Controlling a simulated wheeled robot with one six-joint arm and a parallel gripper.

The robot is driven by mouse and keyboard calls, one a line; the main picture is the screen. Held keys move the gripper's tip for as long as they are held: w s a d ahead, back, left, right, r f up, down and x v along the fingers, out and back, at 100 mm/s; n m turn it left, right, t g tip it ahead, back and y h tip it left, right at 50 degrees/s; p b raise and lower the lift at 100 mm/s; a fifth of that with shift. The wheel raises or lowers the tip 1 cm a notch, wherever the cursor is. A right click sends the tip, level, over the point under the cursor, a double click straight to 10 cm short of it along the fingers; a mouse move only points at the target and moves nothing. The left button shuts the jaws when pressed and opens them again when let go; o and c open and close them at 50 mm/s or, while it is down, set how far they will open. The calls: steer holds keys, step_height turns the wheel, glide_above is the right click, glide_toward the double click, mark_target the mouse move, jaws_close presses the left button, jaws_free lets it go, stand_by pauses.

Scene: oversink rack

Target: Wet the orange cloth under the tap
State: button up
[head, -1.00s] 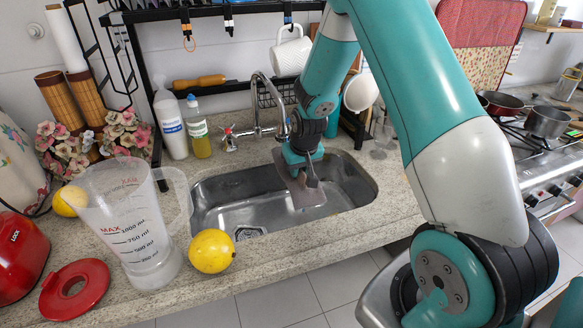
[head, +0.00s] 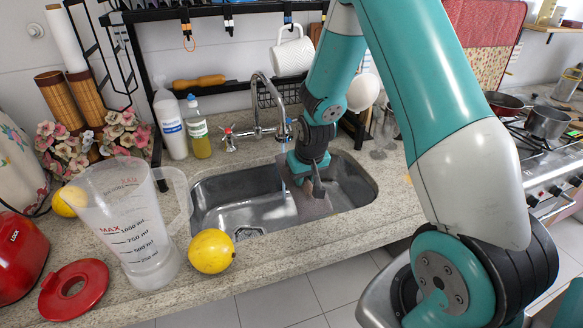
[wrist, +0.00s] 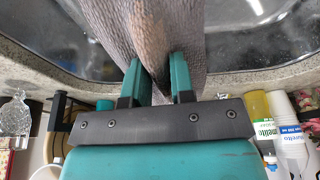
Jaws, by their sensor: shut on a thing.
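My gripper (head: 311,178) points down over the right half of the steel sink (head: 222,207), just right of the tap spout. In the wrist view my gripper (wrist: 158,82) has its two teal fingers shut on a cloth (wrist: 140,28). The cloth looks grey-brown rather than orange, and it hangs down into the basin in the head view (head: 314,207). The tap (head: 257,100) arches over the back of the sink, with its handle (head: 229,136) to the left. A faint pale strip shows below the spout; I cannot tell whether it is running water.
A clear measuring jug (head: 128,225) and a yellow fruit (head: 211,251) stand left of the sink. Bottles (head: 170,125) stand behind it. A black rack (head: 225,12) with a hanging white mug (head: 292,55) spans above.

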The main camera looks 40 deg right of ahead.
mark_target(307, 183)
stand_by(0.3)
steer(key=p+v, duration=0.1)
steer(key=v, duration=0.1)
steer(key=s+p+v, duration=0.1)
steer(key=p+v, duration=0.1)
steer(key=shift+s+a+r, duration=0.1)
steer(key=shift+a+r, duration=0.1)
steer(key=shift+s+r, duration=0.25)
steer(key=shift+s, duration=0.05)
steer(key=shift+a, duration=0.1)
